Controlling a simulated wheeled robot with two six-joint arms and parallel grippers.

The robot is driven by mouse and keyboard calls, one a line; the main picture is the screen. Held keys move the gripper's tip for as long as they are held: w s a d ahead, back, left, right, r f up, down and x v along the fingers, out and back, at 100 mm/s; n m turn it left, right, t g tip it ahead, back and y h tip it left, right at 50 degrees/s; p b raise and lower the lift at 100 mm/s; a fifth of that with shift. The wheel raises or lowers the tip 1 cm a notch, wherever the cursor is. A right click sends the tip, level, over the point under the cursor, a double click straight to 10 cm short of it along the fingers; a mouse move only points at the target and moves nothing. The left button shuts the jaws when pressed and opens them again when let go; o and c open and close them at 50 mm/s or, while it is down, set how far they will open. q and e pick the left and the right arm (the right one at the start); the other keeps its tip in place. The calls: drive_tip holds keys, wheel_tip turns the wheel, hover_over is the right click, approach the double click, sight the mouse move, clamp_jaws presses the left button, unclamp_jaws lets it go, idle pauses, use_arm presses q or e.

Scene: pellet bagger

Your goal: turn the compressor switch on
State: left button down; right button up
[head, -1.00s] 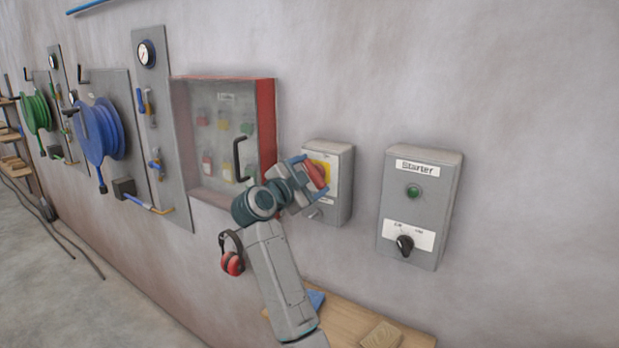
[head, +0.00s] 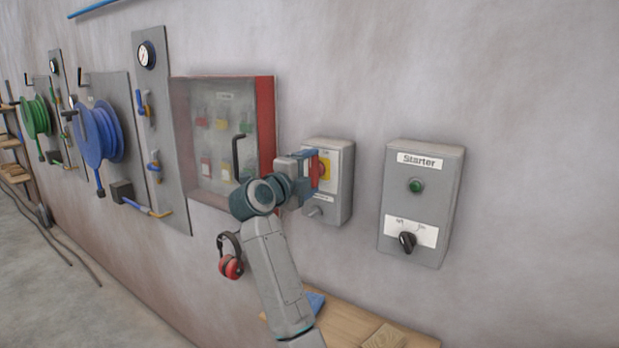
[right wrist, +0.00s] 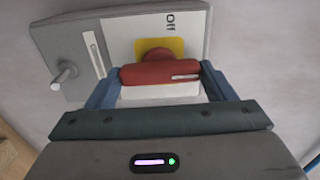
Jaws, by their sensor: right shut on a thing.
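The switch (head: 325,168) is a red rotary handle on a yellow plate, on a grey wall box (head: 343,190) left of the Starter box. My right gripper (head: 313,170) is shut on the red handle, which stands about upright in the head view and is partly hidden by the fingers. In the right wrist view the red handle (right wrist: 158,74) lies between the two blue fingers, crosswise in the picture. My left gripper is not in view.
The Starter box (head: 425,180) with a green button and black knob is to the right. A red-framed cabinet (head: 265,120) with a black handle is close to the left. Red ear muffs (head: 231,266) hang below it. A wooden shelf (head: 355,320) is underneath.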

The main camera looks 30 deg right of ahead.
idle(0.3)
drive_tip(key=shift+f, duration=0.1)
drive_tip(key=o, duration=1)
drive_tip(key=shift+s+a+b, duration=0.1)
drive_tip(key=shift+a+b, duration=0.2)
drive_tip(key=shift+b+v, duration=1.8)
drive_tip(key=shift+v, duration=3.3)
